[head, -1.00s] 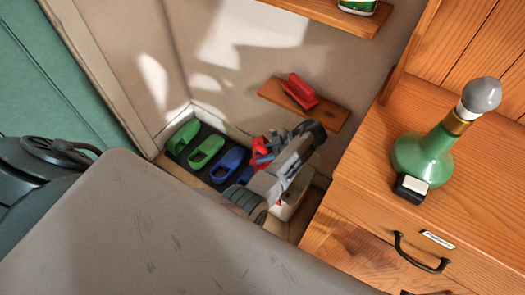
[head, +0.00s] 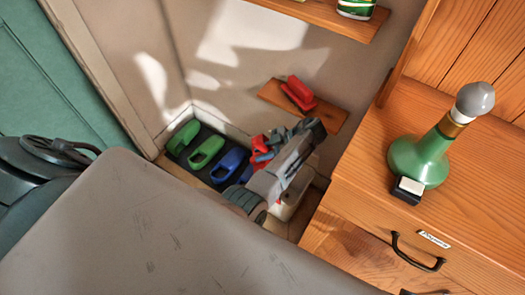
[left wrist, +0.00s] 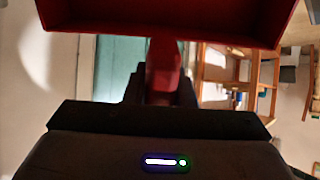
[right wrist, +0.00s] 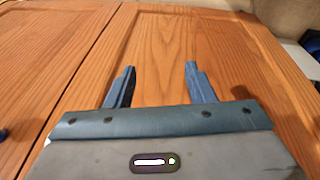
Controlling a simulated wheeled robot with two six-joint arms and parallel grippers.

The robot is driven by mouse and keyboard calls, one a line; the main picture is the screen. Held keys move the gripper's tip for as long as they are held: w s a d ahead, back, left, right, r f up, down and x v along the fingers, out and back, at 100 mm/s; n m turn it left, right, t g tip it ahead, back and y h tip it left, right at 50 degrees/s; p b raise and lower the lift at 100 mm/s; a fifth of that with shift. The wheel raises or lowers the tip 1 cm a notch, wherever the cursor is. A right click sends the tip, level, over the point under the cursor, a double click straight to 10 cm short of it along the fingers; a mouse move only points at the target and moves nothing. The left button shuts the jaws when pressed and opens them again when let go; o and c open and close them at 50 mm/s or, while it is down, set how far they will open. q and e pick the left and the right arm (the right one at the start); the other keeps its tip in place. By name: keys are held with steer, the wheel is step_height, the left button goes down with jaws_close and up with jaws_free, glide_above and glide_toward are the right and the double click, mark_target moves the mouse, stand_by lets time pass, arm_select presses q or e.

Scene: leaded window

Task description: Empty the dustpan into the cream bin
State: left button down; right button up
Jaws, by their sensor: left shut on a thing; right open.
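The red dustpan (head: 260,149) is partly hidden behind my left gripper (head: 273,143) in the head view. In the left wrist view the red pan (left wrist: 170,18) spans the top and its handle (left wrist: 163,70) runs down between the fingers. My left gripper is shut on this handle. The pan's contents cannot be seen. The cream bin (head: 288,207) stands low in the corner, below and partly behind my left arm. My right gripper (right wrist: 160,82) is open and empty in front of wooden panelling in the right wrist view; it is not in the head view.
Green and blue shoes (head: 207,152) stand on a dark mat left of the bin. A red object (head: 298,93) lies on a small wall shelf (head: 330,117) above. A wooden cabinet (head: 350,175) with a green bottle-shaped thing (head: 420,160) stands at right. A grey surface (head: 150,230) fills the foreground.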

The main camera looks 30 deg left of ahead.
arm_select(q)
step_height(320, 180, down, 2)
steer(key=shift+f+b, duration=0.1)
steer(key=shift+b, duration=0.4)
step_height(320, 180, up, 3)
steer(key=p, duration=0.2)
steer(key=shift+p, duration=0.35)
step_height(320, 180, down, 3)
steer(key=b, duration=0.3)
steer(key=shift+w+f, duration=0.1)
arm_select(e)
steer(key=shift+x, duration=1)
arm_select(q)
steer(key=shift+r, duration=0.25)
arm_select(e)
steer(key=shift+s, duration=0.2)
